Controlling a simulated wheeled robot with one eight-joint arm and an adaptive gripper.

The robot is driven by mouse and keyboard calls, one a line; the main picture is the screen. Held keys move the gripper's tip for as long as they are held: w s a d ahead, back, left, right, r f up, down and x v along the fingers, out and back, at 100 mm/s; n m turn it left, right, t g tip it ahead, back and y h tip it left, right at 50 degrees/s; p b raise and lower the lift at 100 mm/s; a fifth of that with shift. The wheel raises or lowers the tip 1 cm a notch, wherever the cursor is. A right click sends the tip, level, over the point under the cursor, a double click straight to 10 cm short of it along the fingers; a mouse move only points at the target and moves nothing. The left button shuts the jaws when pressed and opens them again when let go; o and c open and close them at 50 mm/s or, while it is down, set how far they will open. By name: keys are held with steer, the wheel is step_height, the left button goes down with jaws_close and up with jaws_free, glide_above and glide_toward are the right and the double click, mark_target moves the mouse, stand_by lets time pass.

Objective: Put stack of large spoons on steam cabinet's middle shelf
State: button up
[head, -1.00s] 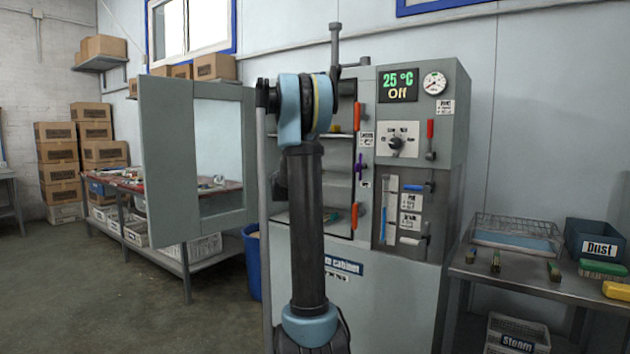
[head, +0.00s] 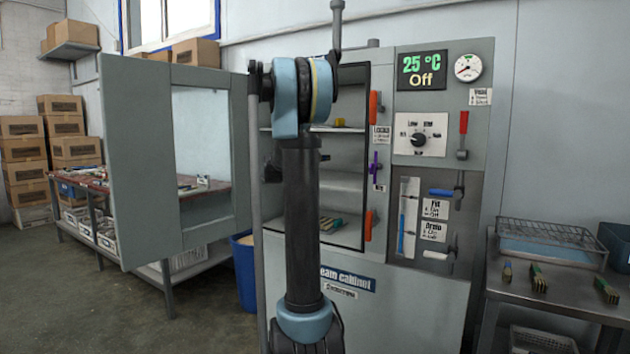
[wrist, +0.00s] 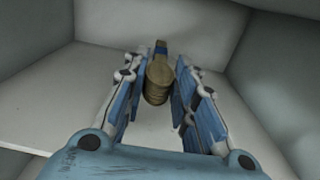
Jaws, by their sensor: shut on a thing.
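The steam cabinet (head: 422,285) stands ahead in the head view with its grey door (head: 140,170) swung open to the left. Its middle shelf (head: 343,187) shows partly to the right of my arm, and that part looks bare. In the wrist view my gripper (wrist: 157,85) is shut on the stack of large spoons (wrist: 158,78), a brown wooden bundle with a blue band near its far end. Pale walls and a pale flat surface lie beyond it; I cannot tell whether the stack touches that surface.
A small yellow item (head: 340,122) is on the upper shelf. Several spoons (head: 329,224) lie on the cabinet floor. Colored handles line the opening's right edge. A metal table (head: 555,301) with a wire basket (head: 550,236) stands right; a blue bin (head: 246,268) stands left.

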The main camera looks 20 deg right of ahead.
steer(key=f, duration=0.4)
steer(key=shift+w+a, duration=0.15)
steer(key=shift+a, duration=0.15)
steer(key=shift+f, duration=1.95)
steer(key=o, duration=1.1)
steer(key=shift+c, duration=0.2)
